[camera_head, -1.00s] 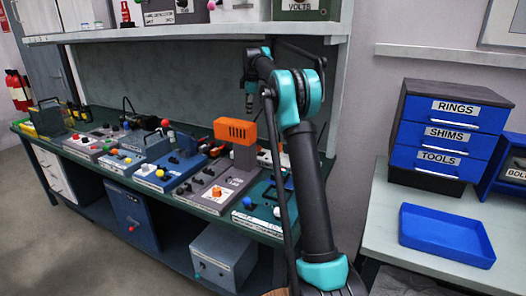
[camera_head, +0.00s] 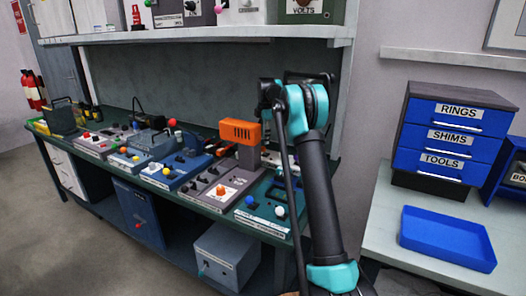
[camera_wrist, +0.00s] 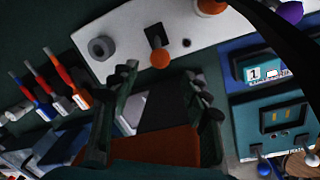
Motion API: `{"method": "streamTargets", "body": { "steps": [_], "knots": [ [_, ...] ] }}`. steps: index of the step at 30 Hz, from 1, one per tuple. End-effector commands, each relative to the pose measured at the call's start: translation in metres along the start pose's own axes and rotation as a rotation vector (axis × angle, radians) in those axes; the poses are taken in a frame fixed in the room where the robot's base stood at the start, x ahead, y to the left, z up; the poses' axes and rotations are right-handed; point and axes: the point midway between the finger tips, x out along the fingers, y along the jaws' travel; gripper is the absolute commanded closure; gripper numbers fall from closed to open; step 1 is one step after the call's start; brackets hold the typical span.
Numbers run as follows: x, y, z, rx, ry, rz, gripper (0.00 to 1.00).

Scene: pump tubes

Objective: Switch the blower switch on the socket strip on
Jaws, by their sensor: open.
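A white panel (camera_wrist: 130,35), which may be the socket strip, crosses the top of the wrist view. It carries a lever with an orange ball (camera_wrist: 160,58) on a dark plate, a grey round knob and another orange knob at the top edge. I can read no blower label. In the head view a pale strip (camera_head: 272,158) lies behind the front panels, partly hidden by my arm. My gripper (camera_wrist: 163,84) is open and empty. In the picture the orange-ball lever lies just beyond and between its fingertips; the gap in depth is unclear. The head view does not show the fingers clearly.
An orange-topped box (camera_head: 240,132) stands on the bench close to my arm. Several control panels with coloured knobs (camera_head: 222,191) fill the bench. A shelf (camera_head: 200,34) runs above. A blue tray (camera_head: 447,240) and drawers (camera_head: 440,137) stand at the right.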

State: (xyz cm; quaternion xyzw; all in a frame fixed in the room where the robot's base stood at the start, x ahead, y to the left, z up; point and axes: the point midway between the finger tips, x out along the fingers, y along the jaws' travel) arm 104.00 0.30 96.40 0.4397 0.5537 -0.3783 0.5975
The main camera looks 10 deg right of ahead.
Motion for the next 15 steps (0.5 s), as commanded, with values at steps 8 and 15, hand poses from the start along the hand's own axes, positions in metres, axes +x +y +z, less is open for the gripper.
{"method": "streamTargets", "body": {
  "steps": [8, 15],
  "knots": [
    [0.052, 0.0, 0.0, 0.0, 0.0, 0.0, 0.53],
    [0.075, 0.0, 0.0, 0.001, 0.0, 0.0, 0.53]
  ]
}}
